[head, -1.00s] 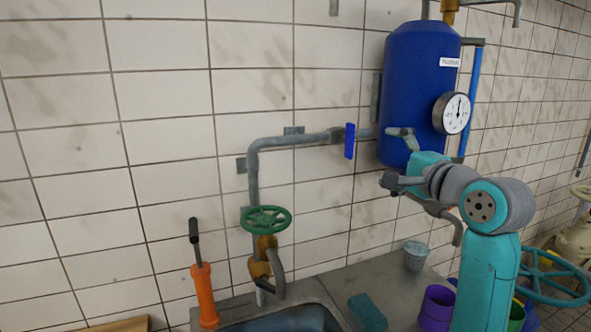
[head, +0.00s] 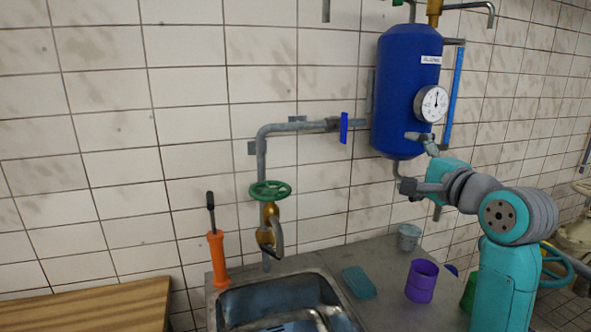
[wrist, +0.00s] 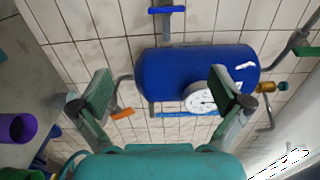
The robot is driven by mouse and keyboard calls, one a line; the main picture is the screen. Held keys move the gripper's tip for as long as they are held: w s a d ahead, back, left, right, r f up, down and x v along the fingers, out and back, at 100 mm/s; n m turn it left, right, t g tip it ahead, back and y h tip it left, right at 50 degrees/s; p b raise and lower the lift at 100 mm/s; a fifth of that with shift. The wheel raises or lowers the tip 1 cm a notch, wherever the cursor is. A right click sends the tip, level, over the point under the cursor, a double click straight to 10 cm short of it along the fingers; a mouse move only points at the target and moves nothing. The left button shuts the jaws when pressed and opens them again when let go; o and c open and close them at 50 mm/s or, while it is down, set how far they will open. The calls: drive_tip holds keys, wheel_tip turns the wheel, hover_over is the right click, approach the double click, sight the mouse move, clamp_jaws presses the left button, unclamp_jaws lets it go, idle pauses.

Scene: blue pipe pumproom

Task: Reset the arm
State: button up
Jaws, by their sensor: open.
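My arm is teal and grey and stands at the right of the head view. My gripper (head: 412,161) is in front of the lower part of the blue tank, with its fingers apart. In the wrist view my gripper (wrist: 169,98) shows two fingers with green pads spread wide, and nothing is held between them. The blue tank (wrist: 180,72) with its white dial gauge (wrist: 200,100) lies beyond the fingers there. The tank (head: 402,80) and gauge (head: 431,103) also show in the head view.
A grey counter (head: 385,262) holds a sink (head: 270,300), an orange tool (head: 217,257), a teal sponge (head: 359,282), a purple cup (head: 421,281) and a grey cup (head: 408,237). A green valve wheel (head: 270,190) and a blue valve handle (head: 344,128) sit on the wall pipe. A wooden surface (head: 90,308) is at lower left.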

drive_tip(key=s+f+n+h, duration=0.1)
drive_tip(key=s+f, duration=0.1)
drive_tip(key=f, duration=0.9)
drive_tip(key=s+f+h, duration=0.2)
drive_tip(key=s+f, duration=0.1)
drive_tip(key=f, duration=0.9)
drive_tip(key=s+a+f+n+h, duration=0.2)
drive_tip(key=s+f+n, duration=0.1)
drive_tip(key=s+f, duration=1.25)
drive_tip(key=s+a+f+n+g, duration=0.15)
drive_tip(key=s+f, duration=0.25)
drive_tip(key=s, duration=0.4)
drive_tip(key=s+d+f+n, duration=0.1)
drive_tip(key=s+f+n, duration=0.3)
drive_tip(key=s, duration=0.5)
drive_tip(key=s+a+r+n, duration=0.1)
drive_tip(key=s+n, duration=0.4)
drive_tip(key=s, duration=1.3)
drive_tip(key=shift+s+a+r+g+h, duration=0.3)
drive_tip(key=shift+r+g, duration=0.15)
drive_tip(key=shift+r, duration=0.25)
